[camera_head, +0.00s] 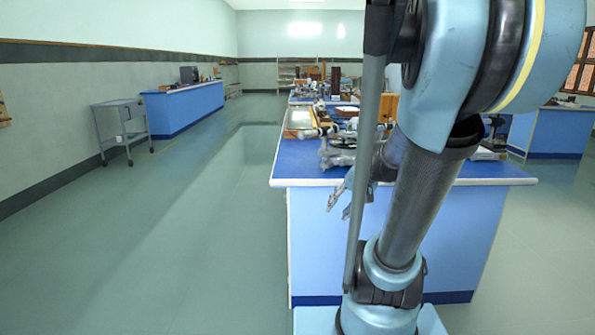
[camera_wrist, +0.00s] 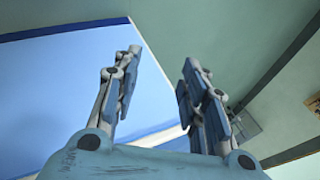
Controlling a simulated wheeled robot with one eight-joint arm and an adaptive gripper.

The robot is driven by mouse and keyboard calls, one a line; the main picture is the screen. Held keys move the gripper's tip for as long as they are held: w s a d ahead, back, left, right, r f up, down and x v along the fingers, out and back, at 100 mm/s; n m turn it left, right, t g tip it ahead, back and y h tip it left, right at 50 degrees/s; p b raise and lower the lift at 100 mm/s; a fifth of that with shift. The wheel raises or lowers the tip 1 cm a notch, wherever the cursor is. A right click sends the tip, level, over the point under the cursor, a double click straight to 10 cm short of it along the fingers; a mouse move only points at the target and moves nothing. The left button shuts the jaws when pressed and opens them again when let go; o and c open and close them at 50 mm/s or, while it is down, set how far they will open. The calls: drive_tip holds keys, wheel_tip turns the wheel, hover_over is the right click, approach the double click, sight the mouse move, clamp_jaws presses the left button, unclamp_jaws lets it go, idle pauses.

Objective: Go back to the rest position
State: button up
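My gripper (camera_head: 341,200) shows in the head view beside the near left corner of the blue bench (camera_head: 330,225), partly hidden behind my arm. In the wrist view my gripper (camera_wrist: 157,85) has its two fingers spread apart with nothing between them. The blue side of the bench (camera_wrist: 60,80) fills the left of the wrist view, behind the left finger. I cannot tell how far the gripper is from the bench.
Instruments (camera_head: 338,150) and a wooden-framed tray (camera_head: 299,118) stand on the bench top. A grey wheeled cart (camera_head: 121,125) and another blue bench (camera_head: 182,105) stand along the left wall. The green floor (camera_head: 170,240) to the left is clear.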

drive_tip(key=s+d+f+n+h, duration=0.1)
drive_tip(key=s+d+f+h, duration=0.1)
drive_tip(key=s, duration=0.4)
drive_tip(key=s+d+f+n+g+h, duration=0.1)
drive_tip(key=s+d+f+h, duration=0.2)
drive_tip(key=s, duration=0.4)
drive_tip(key=shift+s+d, duration=0.15)
drive_tip(key=shift+s, duration=0.05)
drive_tip(key=shift+w+f, duration=0.15)
drive_tip(key=shift+w, duration=0.3)
